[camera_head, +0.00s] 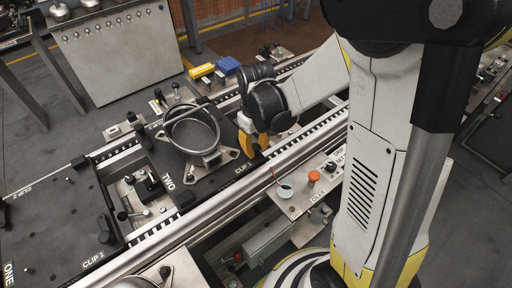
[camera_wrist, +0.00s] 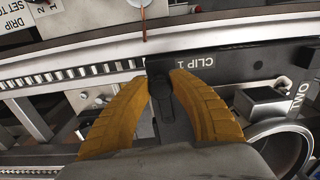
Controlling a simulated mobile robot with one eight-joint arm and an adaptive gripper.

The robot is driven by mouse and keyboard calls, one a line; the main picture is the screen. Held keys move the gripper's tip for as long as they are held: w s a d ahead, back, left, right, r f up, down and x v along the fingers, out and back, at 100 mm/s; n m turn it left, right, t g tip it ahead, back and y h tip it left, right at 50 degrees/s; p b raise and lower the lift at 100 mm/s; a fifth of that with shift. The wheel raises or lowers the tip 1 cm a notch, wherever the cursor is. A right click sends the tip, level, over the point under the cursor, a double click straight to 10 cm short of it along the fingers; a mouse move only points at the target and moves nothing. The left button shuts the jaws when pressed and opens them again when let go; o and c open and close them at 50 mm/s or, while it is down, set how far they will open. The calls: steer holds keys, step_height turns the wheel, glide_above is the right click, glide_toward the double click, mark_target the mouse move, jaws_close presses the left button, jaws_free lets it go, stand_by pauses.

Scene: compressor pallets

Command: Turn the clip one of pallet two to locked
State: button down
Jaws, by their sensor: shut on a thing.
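Pallet two (camera_head: 225,172) is a dark plate marked TWO, with a metal ring fixture (camera_head: 190,130) on it. The CLIP 1 label shows near its front edge in the head view and to the right of the fingers in the wrist view. Clip one (camera_wrist: 164,100) is a small black lever beside that label. My gripper (camera_head: 256,146) reaches down at the pallet's right end. Its orange fingers (camera_wrist: 162,84) are shut on clip one, one on each side. In the head view the fingers hide the clip.
The conveyor rail (camera_head: 205,212) runs along the pallet's front. A control box with an orange button (camera_head: 314,176) stands just in front of it. Pallet one (camera_head: 45,225) lies at the left. A yellow block (camera_head: 202,71) and a blue block (camera_head: 227,66) sit behind.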

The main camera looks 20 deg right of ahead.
steer(key=n, duration=0.4)
steer(key=shift+d+n, duration=0.1)
steer(key=shift+n, duration=2.2)
steer(key=c, duration=1.1)
jaws_free()
steer(key=shift+c, duration=0.2)
steer(key=shift+w, duration=0.1)
step_height(320, 180, up, 12)
